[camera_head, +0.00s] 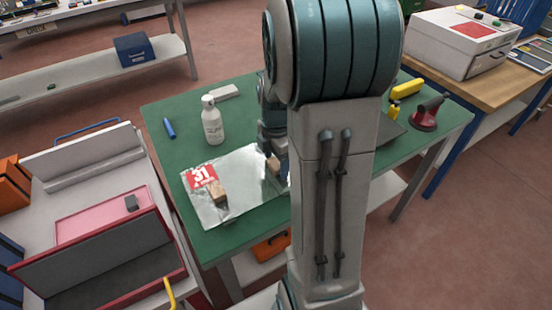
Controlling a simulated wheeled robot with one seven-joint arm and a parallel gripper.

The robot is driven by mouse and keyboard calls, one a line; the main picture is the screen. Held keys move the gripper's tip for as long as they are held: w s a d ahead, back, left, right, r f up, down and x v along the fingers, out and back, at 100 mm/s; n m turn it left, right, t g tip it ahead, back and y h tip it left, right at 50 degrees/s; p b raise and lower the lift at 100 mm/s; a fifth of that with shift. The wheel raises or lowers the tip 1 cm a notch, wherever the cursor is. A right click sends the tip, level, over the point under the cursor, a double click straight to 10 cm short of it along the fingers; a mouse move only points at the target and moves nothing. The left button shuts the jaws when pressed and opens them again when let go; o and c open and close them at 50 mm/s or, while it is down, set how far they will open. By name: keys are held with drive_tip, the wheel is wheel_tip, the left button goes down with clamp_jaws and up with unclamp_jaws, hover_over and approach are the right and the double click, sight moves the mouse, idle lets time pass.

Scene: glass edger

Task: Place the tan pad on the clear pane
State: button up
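The clear pane (250,207) lies flat on the green table, shiny and grey-white, with a red label (202,176) marked 31 at its left. One tan block-like pad (217,191) is on the pane's left part, near the label. A second tan pad (273,163) is at the pane's right part, right at the lower end of my gripper (271,150). My gripper points down there, largely hidden behind my own arm. I cannot tell whether its fingers close on this pad or whether the pad touches the pane.
On the green table (160,115) stand a white bottle (212,121), a blue marker (169,128), a pale block (224,92), a yellow tool (406,89) and a red suction cup (426,113). A cart with a pink panel (105,213) stands at left. My arm hides the table's middle.

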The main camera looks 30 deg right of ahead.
sight(276, 163)
wheel_tip(276, 163, up, 11)
drive_tip(key=p, duration=0.1)
drive_tip(key=s+a+m+t, duration=0.2)
drive_tip(key=s+a+m, duration=1)
drive_tip(key=m, duration=0.6)
drive_tip(key=shift+m+t, duration=0.3)
drive_tip(key=shift+r, duration=0.1)
